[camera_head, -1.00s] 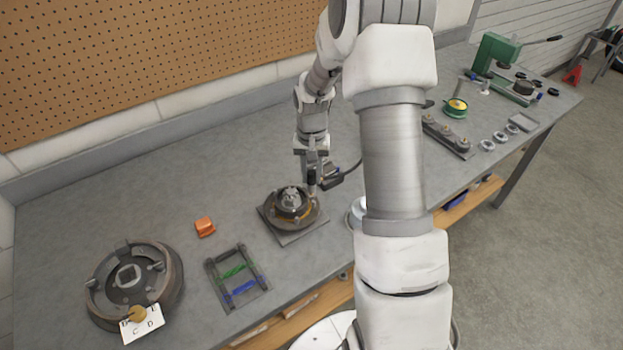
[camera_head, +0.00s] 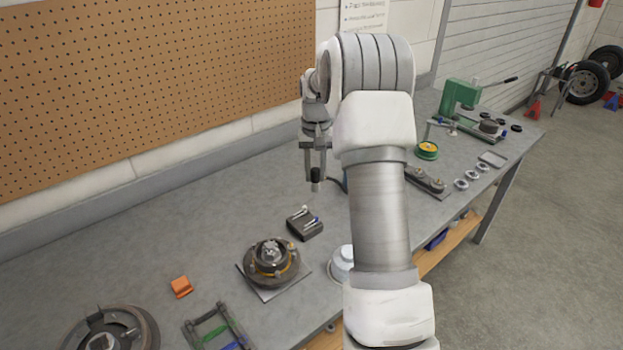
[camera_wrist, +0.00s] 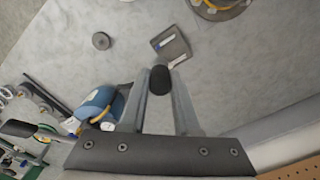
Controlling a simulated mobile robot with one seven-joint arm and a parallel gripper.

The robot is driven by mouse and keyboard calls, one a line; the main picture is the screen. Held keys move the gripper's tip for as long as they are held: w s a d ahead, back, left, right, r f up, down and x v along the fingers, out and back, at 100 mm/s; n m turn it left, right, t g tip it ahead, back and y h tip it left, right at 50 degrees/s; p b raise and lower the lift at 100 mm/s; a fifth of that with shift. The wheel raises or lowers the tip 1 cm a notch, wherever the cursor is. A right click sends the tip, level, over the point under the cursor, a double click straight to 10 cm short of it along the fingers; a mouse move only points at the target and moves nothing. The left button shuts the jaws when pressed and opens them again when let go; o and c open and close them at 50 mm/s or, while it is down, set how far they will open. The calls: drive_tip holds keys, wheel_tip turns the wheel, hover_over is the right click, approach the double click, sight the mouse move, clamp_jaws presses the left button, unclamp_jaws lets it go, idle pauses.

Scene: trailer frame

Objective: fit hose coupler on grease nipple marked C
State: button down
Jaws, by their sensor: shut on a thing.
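My gripper (camera_head: 316,172) is shut on a dark, short cylindrical piece (camera_head: 316,182), which looks like the hose coupler. It points down and hangs above the bench, apart from everything. In the wrist view the piece's dark rounded end (camera_wrist: 160,77) shows between the fingertips. A round hub (camera_head: 271,262) with an orange-yellow ring sits on a square plate at the lower middle, nearer than the gripper. A brake drum (camera_head: 110,330) is cut off at the lower left. No letter C and no grease nipple can be made out now.
A dark block (camera_head: 305,223) with white and blue marks lies between the gripper and the hub. An orange block (camera_head: 181,287) and a dark rack (camera_head: 215,330) lie to the left. A blue cylinder (camera_wrist: 98,103) shows in the wrist view. The bench's back left is clear.

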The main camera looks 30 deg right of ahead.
drive_tip(key=shift+r+p, duration=1)
drive_tip(key=shift+r, duration=0.45)
drive_tip(key=shift+s, duration=0.1)
